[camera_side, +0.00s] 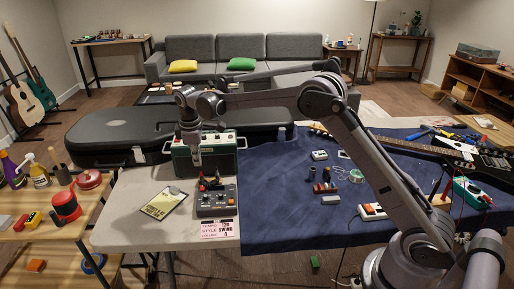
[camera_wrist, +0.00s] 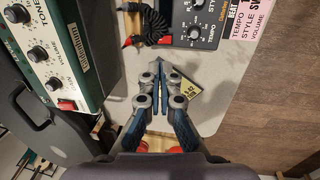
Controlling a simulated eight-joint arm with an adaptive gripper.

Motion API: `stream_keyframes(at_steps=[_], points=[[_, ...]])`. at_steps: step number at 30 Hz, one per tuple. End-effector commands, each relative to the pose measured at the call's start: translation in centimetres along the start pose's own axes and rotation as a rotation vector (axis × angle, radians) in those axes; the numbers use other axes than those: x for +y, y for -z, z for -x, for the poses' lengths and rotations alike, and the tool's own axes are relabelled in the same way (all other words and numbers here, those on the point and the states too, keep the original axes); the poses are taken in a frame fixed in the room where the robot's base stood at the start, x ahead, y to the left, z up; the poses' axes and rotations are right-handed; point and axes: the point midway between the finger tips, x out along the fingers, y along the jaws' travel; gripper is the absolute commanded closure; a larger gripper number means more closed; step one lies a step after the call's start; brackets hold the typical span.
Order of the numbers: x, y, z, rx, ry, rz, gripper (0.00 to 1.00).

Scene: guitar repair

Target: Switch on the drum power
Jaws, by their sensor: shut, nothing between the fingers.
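The drum machine (camera_side: 216,202), a grey box with dark knobs, sits at the front of the pale table. In the wrist view the drum machine (camera_wrist: 193,24) shows at the top, right of centre, cut off by the frame edge; I cannot make out its power switch. A pink card (camera_side: 218,229) reading tempo, style and volume lies in front of it. My gripper (camera_side: 197,164) hangs pointing down behind the drum machine, in front of the green amplifier. In the wrist view my gripper (camera_wrist: 159,72) is shut and empty, its tips apart from the drum machine in the picture.
The green amplifier (camera_wrist: 48,48) has knobs and a red switch (camera_wrist: 66,104). A coiled black cable with red ends (camera_wrist: 130,22) lies beside the drum machine. The blue cloth (camera_side: 275,215) to the right bears small parts and a guitar.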

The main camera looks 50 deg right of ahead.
Motion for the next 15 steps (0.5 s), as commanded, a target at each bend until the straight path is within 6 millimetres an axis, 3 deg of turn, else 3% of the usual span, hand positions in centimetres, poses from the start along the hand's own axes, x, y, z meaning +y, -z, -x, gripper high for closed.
stream_keyframes(at_steps=[9, 15], points=[[0.1, 0.0, -6.1, 0.0, 0.0, -0.002, 1.0], [0.0, 0.0, -9.0, 0.0, 0.0, -0.001, 1.0]])
